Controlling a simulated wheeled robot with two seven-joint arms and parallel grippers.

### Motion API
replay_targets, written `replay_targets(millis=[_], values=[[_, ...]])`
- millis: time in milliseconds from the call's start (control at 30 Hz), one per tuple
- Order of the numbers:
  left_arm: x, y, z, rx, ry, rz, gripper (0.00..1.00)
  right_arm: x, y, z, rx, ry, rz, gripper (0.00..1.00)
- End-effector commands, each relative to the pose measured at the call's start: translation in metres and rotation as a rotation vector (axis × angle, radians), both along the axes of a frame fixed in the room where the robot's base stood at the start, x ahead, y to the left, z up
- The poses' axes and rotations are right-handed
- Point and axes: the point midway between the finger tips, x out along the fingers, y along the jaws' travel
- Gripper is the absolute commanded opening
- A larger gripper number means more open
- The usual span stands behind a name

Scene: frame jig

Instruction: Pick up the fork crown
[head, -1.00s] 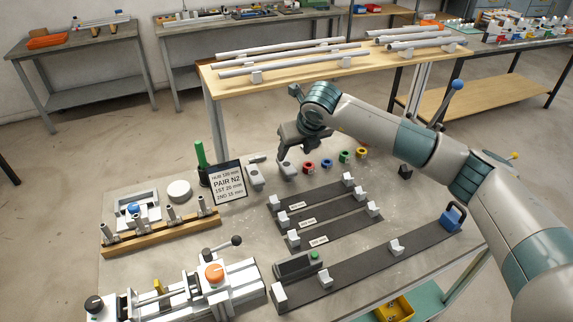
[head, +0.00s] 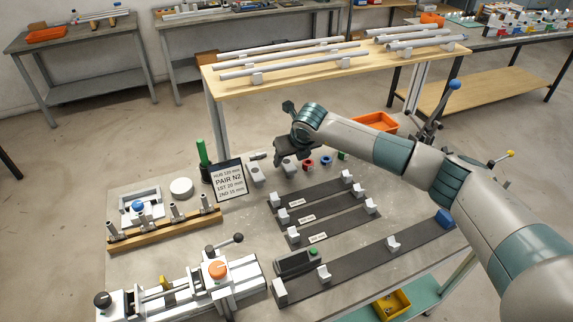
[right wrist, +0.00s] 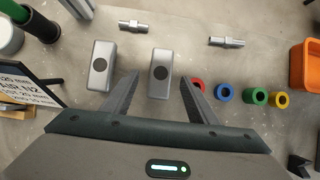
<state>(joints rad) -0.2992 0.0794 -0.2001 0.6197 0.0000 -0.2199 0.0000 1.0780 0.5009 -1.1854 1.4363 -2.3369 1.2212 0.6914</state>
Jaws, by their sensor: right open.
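Two grey blocks that look like fork crowns, each with a dark round hole, stand side by side at the back of the grey bench. In the right wrist view the left block (right wrist: 102,66) is outside my fingers, and the right block (right wrist: 160,66) is ahead of my open right gripper (right wrist: 161,84), between the lines of its fingers. I cannot tell how far the fingers reach down beside it. In the head view the left block (head: 255,171) is clear and the right block (head: 287,168) is partly hidden by my right gripper (head: 287,157). My left gripper is out of view.
Red (right wrist: 198,86), blue (right wrist: 222,94), green (right wrist: 250,96) and yellow (right wrist: 279,99) rings lie right of the blocks. Two metal fittings lie beyond. A sign (head: 229,181) reading "PAIR N2" stands close left. Dark rails with white supports lie in front.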

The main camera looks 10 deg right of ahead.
Motion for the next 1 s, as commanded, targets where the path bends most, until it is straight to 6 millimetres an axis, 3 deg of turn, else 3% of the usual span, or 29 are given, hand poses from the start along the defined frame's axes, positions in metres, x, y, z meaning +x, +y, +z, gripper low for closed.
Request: replay_targets(millis=[267,500,1000], values=[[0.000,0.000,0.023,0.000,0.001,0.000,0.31,0.014,0.002,-0.017,-0.002,0.004,-0.002,0.53],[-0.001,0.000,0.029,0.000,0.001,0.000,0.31,0.025,0.004,-0.036,-0.001,0.001,-0.001,0.53],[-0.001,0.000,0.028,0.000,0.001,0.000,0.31,0.026,0.004,-0.040,-0.001,0.001,0.000,0.53]])
